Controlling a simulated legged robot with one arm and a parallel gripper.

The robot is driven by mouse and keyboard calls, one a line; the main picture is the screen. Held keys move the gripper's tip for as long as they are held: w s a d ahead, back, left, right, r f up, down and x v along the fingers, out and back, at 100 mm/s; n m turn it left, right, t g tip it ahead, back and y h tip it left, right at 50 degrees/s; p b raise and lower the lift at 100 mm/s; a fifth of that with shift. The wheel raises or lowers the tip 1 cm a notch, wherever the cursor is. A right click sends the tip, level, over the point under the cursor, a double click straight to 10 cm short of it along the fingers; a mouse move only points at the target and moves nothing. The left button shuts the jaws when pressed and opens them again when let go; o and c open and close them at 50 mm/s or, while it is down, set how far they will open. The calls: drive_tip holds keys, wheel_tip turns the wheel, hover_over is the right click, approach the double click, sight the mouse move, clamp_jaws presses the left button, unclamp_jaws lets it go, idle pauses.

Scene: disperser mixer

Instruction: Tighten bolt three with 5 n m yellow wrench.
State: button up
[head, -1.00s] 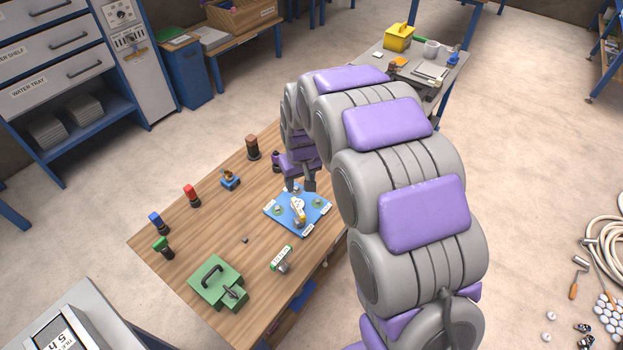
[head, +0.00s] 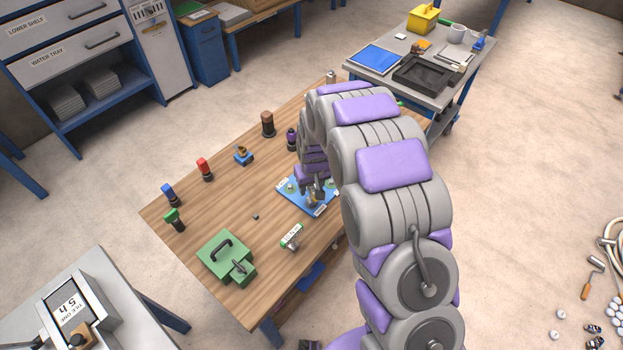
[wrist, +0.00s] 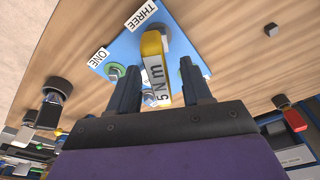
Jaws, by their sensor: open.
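The yellow wrench (wrist: 152,45), marked 5 N m on its grey label, is over the blue plate (wrist: 122,48) in the wrist view. Its yellow end is close to the THREE label (wrist: 143,14), by a grey round part (wrist: 168,32); the bolt itself is not clear. My gripper (wrist: 160,82) is open, with one finger on each side of the wrench's labelled part and visible gaps. The ONE label (wrist: 101,59) is beside a green-ringed bolt spot (wrist: 115,71). In the head view my gripper (head: 318,192) partly hides the wrench and the plate (head: 290,196).
On the wooden table (head: 215,215) stand a green-labelled tool (head: 291,237), a green box with a handle (head: 226,257), and red (head: 204,168), blue (head: 169,194) and green (head: 174,218) capped items. A small dark cube (head: 256,217) lies on bare wood left of the plate.

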drive_tip(key=shift+w+f, duration=0.1)
drive_tip(key=shift+f, duration=0.95)
drive_tip(key=shift+c, duration=0.4)
clamp_jaws()
drive_tip(key=shift+c, duration=2.4)
unclamp_jaws()
clamp_jaws()
